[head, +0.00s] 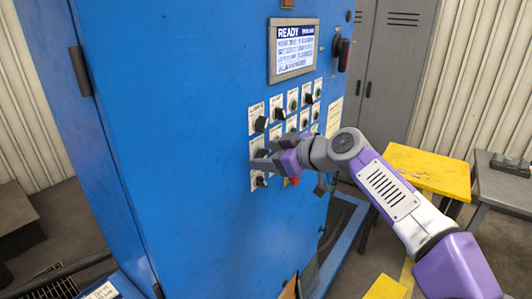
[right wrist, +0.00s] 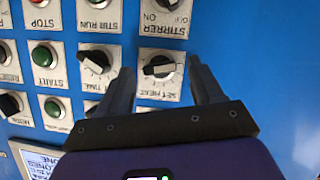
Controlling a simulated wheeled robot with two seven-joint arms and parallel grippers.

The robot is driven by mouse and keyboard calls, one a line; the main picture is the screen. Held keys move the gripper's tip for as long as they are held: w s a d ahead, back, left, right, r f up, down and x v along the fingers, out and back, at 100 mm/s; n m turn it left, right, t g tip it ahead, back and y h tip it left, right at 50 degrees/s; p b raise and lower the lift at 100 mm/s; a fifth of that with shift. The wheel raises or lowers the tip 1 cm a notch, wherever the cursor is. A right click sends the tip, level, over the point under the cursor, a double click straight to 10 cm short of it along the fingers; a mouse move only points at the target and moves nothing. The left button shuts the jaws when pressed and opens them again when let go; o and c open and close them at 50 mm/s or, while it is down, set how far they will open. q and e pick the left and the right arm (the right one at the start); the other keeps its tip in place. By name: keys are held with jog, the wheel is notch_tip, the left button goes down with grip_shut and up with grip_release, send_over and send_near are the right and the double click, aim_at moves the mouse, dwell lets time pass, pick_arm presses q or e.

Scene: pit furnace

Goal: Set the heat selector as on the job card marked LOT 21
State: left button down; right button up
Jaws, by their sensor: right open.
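The heat selector (right wrist: 160,66), a black knob on a white plate marked SET HEAT, shows upside down in the right wrist view. Its bar lies nearly level there, with a pale mark toward the left end; I cannot read the setting. My right gripper (head: 262,163) is at the left column of the blue panel in the head view. In the wrist view my open gripper (right wrist: 163,80) has one finger on each side of the selector, with nothing clamped; contact cannot be told. No card readable as LOT 21 shows. My left gripper is not in view.
The STIRRER knob (right wrist: 167,5) and SET TIME knob (right wrist: 95,62) are close by, with green buttons beyond. A lit display (head: 294,48) reading READY is above the controls. A yellow stand (head: 430,170) and grey table (head: 505,190) stand at the right.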

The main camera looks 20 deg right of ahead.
jog(key=shift+c, duration=0.8)
jog(key=c, duration=0.9)
